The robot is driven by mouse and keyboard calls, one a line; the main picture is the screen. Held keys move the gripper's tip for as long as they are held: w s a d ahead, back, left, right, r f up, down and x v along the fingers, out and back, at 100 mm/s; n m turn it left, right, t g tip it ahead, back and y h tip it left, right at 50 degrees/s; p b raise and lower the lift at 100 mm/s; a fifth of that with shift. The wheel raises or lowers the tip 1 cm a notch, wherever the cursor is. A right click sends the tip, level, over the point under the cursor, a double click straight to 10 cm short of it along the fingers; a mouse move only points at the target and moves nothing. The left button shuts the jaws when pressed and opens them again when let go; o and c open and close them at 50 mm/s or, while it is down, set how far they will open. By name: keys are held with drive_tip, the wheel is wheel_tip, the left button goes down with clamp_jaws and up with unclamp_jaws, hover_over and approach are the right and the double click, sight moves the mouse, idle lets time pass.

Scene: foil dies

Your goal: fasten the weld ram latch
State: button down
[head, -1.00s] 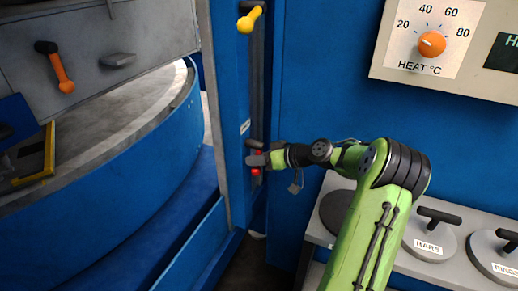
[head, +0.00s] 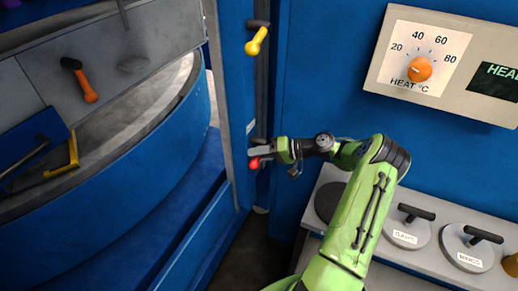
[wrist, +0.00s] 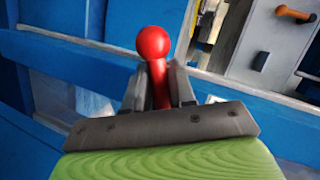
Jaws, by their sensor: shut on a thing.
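A latch handle with a red ball knob (head: 253,164) sits low on the blue upright post at the door gap. In the wrist view the red knob (wrist: 153,43) stands out beyond my fingers, and its red stem runs down between them. My gripper (head: 258,152) is shut on this red handle, with a finger on each side of the stem (wrist: 160,84). A small white label (head: 251,127) is on the post just above; its words are too small to read, so I cannot confirm the latch's name. The handle's pivot is partly hidden by my gripper.
A yellow handle (head: 257,41) is higher on the same post. An orange lever (head: 90,93) is on the grey panel at left. A heat dial (head: 419,69) is on the right wall, above a bench with handled dies (head: 408,229).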

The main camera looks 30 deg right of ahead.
drive_tip(key=shift+r+m+p, duration=0.2)
drive_tip(key=shift+m+p, duration=0.1)
drive_tip(key=shift+p, duration=0.05)
idle(0.3)
drive_tip(key=c, duration=1)
unclamp_jaws()
drive_tip(key=shift+c, duration=0.2)
drive_tip(key=v, duration=1.5)
drive_tip(key=shift+s+d+p, duration=0.25)
drive_tip(key=shift+d+p, duration=0.15)
drive_tip(key=shift+d, duration=0.05)
drive_tip(key=shift+f, duration=0.1)
